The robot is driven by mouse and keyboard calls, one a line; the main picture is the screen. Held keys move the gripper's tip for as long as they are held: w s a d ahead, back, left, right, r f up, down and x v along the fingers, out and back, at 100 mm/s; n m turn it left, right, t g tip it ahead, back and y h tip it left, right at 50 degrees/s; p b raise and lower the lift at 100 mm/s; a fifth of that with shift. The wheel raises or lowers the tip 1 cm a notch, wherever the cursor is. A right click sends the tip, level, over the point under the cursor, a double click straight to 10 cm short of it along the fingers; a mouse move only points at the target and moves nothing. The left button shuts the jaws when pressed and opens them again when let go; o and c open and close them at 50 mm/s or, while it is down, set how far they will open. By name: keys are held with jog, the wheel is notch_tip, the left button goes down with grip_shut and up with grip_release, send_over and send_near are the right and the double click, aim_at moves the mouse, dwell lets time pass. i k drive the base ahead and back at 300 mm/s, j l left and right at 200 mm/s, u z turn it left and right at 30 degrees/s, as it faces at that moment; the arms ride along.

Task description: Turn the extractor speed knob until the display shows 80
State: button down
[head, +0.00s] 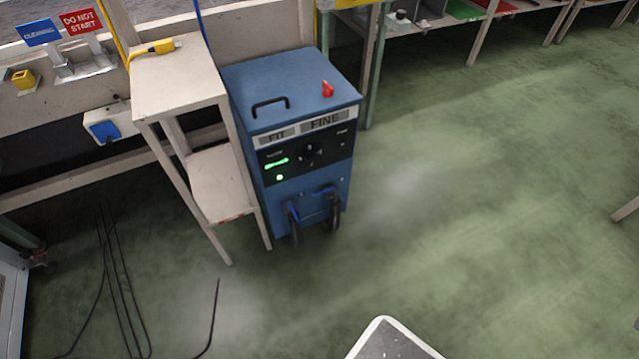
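The blue extractor (304,85) stands on the floor in the upper middle of the head view. Its dark front panel carries a black speed knob (310,154) near the centre. To the left of the knob a small green lit display (276,163) shows, too small to read. A round green light (280,177) glows below the display. My gripper is not in the view.
A beige stand (178,85) with a yellow tool (155,50) on top stands against the extractor's left side. A red item (327,89) and a black handle are on the extractor's top. Cables (112,280) lie at lower left. The green floor in front and right is clear.

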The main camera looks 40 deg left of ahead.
aim_at(310, 158)
jog(key=u, duration=1.6)
